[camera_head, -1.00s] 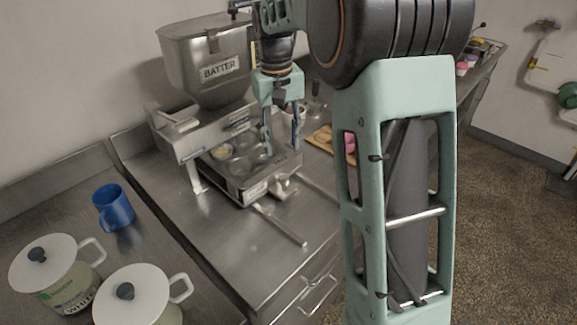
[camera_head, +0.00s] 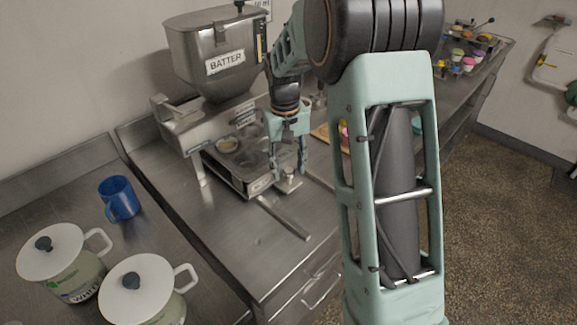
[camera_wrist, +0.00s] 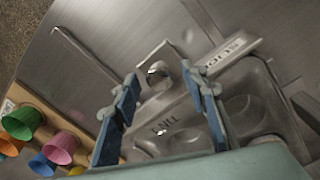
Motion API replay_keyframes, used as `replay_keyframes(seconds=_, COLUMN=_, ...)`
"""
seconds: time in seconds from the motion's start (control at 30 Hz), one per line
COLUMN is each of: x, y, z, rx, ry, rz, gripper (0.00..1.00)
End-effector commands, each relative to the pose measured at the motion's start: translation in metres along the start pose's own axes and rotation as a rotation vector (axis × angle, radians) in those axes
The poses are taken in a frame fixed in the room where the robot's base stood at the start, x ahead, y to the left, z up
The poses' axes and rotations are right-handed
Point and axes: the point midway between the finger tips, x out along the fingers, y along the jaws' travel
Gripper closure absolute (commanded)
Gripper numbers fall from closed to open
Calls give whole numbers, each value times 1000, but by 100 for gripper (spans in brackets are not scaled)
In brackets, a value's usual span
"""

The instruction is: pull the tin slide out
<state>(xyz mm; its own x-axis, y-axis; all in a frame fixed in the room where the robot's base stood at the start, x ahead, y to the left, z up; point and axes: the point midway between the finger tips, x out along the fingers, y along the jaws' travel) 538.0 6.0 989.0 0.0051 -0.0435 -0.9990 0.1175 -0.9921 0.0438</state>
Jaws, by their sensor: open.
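The tin slide (camera_head: 224,174) is a metal tray with round cups under the batter hopper (camera_head: 215,50). Its label and several cups show in the wrist view (camera_wrist: 251,92). A small metal handle with a round knob (camera_head: 288,185) stands at its front; the knob also shows in the wrist view (camera_wrist: 158,73). My gripper (camera_head: 289,172) is open and points down at the handle. In the wrist view its blue fingers (camera_wrist: 161,82) lie on either side of the knob. I cannot tell whether they touch it. My fingers hide part of the tray's front.
Two rails run forward over the steel counter; the left one (camera_head: 284,218) is clear. A blue mug (camera_head: 119,198) and two white-lidded pots (camera_head: 52,252) stand at left. A board (camera_wrist: 14,93) with coloured cups (camera_wrist: 61,147) lies beside the slide. The counter's front is free.

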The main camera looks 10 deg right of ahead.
Motion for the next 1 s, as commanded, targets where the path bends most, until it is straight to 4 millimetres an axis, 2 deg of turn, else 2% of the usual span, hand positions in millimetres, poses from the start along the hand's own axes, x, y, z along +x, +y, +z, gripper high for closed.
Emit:
replay_keyframes(seconds=0.07, x=0, y=0, z=0, rx=0, ry=0, rz=0, gripper=62)
replay_keyframes(seconds=0.4, x=0, y=0, z=0, rx=0, ry=0, rz=0, gripper=100)
replay_keyframes(seconds=0.77, x=0, y=1, z=2, rx=0, ry=0, rz=0, gripper=100)
replay_keyframes(seconds=0.87, x=0, y=4, z=8, rx=1, ry=1, rz=0, gripper=100)
replay_keyframes(seconds=1.0, x=1, y=14, z=26, rx=2, ry=0, rz=0, gripper=100)
